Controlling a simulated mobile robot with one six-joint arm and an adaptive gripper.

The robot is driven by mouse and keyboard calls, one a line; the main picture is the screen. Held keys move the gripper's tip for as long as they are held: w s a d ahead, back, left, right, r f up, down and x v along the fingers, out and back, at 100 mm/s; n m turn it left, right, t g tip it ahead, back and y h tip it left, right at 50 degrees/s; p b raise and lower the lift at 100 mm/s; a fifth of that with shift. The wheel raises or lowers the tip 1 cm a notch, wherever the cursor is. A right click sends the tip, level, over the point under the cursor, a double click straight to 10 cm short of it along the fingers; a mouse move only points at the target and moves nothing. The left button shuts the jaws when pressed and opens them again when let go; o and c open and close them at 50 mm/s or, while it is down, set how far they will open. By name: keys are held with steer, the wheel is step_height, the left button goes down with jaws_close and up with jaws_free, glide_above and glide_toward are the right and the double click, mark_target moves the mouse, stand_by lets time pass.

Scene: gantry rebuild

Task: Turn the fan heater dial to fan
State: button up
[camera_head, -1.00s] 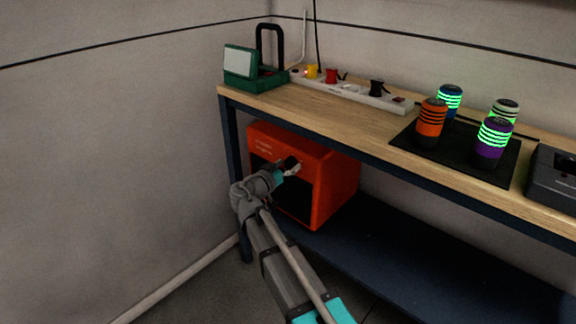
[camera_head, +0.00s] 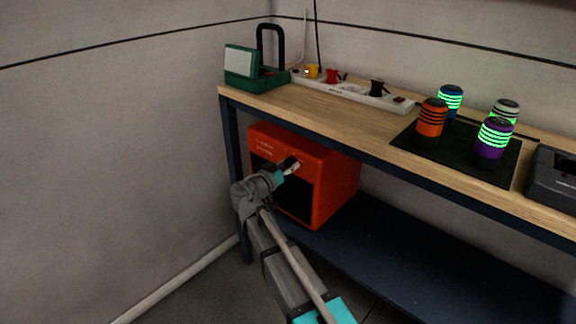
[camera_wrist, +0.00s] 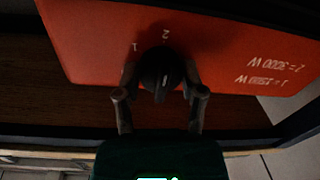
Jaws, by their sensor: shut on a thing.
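The fan heater (camera_head: 337,184) is an orange-red box with a dark front grille, on the dark lower shelf of the bench. Its dial (camera_wrist: 160,68) is a round black knob on the orange panel (camera_wrist: 90,35) in the wrist view. White marks "1" and "2" show beside the dial, upside-down or tilted in this view, with wattage text at the right. My gripper (camera_wrist: 160,88) is shut on the dial, one finger on each side. In the head view my gripper (camera_head: 291,165) reaches the heater's upper front. The dial's pointer and the fan mark cannot be made out clearly.
The wooden bench top (camera_head: 350,123) overhangs the heater. On it stand a green work lamp (camera_head: 250,75), a white power strip (camera_head: 350,90) and several lit cylinders on a black mat (camera_head: 455,165). The lower shelf (camera_head: 400,245) is clear right of the heater.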

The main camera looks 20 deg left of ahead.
steer(key=shift+n, duration=0.3)
steer(key=n, duration=0.5)
steer(key=shift+r+p, duration=0.1)
steer(key=shift+p, duration=0.2)
steer(key=n, duration=0.6)
steer(key=shift+a+g, duration=0.1)
steer(key=shift+g, duration=0.3)
steer(key=n, duration=0.6)
steer(key=shift+w+h+p, duration=0.1)
steer(key=shift+h+p, duration=0.2)
steer(key=shift+h, duration=0.1)
steer(key=n, duration=0.5)
